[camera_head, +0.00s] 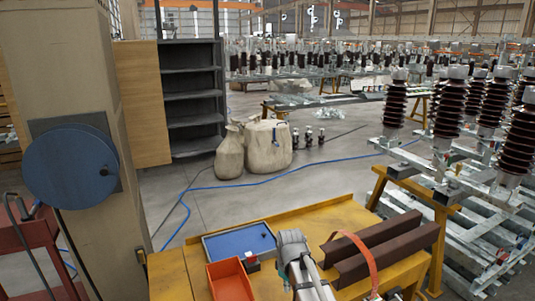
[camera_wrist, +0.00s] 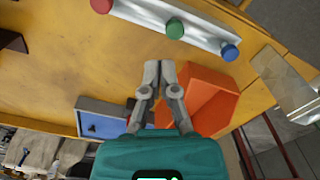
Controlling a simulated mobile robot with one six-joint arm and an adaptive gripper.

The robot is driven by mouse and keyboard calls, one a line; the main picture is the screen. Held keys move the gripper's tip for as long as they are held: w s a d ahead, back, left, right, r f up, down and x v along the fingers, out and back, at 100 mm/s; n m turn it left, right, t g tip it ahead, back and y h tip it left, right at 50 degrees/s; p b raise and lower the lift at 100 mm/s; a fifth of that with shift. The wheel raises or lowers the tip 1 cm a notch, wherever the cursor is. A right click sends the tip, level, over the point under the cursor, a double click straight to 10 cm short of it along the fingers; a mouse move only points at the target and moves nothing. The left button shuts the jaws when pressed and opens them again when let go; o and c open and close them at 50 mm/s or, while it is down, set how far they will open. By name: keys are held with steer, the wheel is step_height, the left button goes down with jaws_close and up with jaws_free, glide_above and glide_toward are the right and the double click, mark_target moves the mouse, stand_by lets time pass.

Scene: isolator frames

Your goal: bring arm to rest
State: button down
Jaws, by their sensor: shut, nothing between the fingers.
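My arm (camera_head: 297,262) reaches up over the front of the yellow workbench (camera_head: 295,222) in the head view. My gripper (camera_wrist: 160,66) shows in the wrist view with its two grey fingers together and nothing between them. Its fingertips lie over the bench, beside the orange bin (camera_wrist: 212,105) in the picture. The blue tray (camera_wrist: 92,112) is on the other side of the fingers. In the head view the fingers cannot be made out. I cannot tell how high the gripper is above the bench.
The blue tray (camera_head: 238,243) and orange bin (camera_head: 231,281) sit left of my arm, dark brown beams (camera_head: 395,248) right of it. A pale rail with red, green and blue knobs (camera_wrist: 175,27) lies past the fingertips. Insulator racks (camera_head: 465,180) stand right; a pillar (camera_head: 70,120) stands left.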

steer(key=s+d+m, duration=1)
steer(key=d, duration=0.1)
step_height(320, 180, up, 14)
steer(key=p, duration=1.4)
steer(key=shift+a, duration=0.25)
steer(key=shift+a, duration=0.1)
